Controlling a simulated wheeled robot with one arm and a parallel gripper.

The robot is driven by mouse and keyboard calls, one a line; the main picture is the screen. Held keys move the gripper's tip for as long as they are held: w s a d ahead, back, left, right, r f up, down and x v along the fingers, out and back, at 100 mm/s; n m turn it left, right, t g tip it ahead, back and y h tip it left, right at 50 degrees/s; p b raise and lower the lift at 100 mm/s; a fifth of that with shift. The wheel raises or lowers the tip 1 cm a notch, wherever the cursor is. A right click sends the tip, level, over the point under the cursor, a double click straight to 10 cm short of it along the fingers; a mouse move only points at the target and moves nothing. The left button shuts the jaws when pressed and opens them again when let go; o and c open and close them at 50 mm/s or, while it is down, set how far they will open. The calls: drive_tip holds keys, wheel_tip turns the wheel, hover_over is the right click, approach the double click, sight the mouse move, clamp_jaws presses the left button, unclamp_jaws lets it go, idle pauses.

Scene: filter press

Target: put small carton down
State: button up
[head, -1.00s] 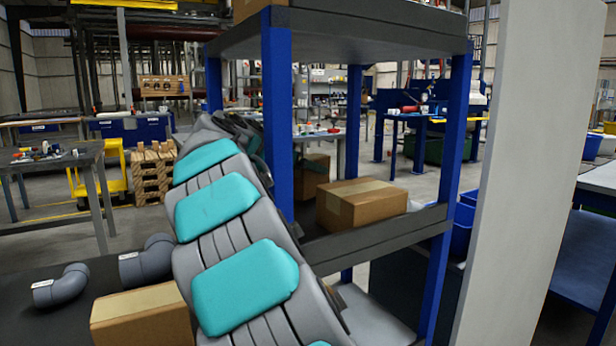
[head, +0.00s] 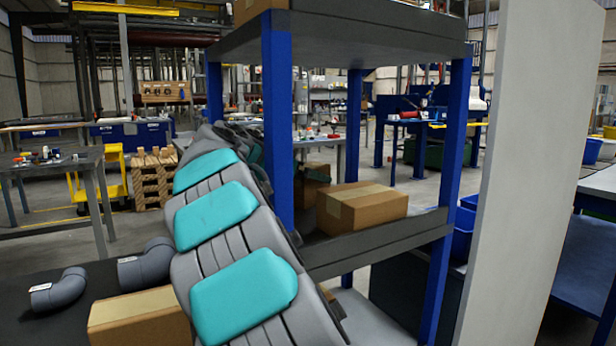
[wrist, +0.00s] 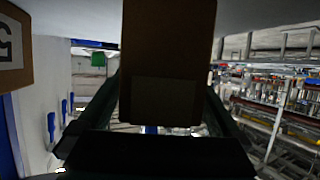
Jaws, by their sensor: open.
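A small brown carton (wrist: 165,60) fills the upper middle of the wrist view, dark against the light. My gripper (wrist: 160,85) is open, with one finger on each side of the carton. I cannot tell whether the fingers still touch it. In the head view, a brown carton (head: 316,184) shows partly at the shelf's middle board, behind the blue post and beside my arm; it appears to be the same one. My gripper is hidden there behind my arm and the post.
A larger taped carton (head: 362,208) sits on the same shelf board (head: 385,241), to the right. Another carton (head: 138,316) and two grey pipe elbows (head: 60,290) lie on the dark surface at lower left. A pale panel (head: 530,170) stands right of the shelf.

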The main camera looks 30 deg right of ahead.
drive_tip(key=shift+r, duration=0.2)
drive_tip(key=shift+s+a, duration=0.1)
drive_tip(key=shift+a, duration=0.25)
drive_tip(key=b+v, duration=0.1)
drive_tip(key=v, duration=1)
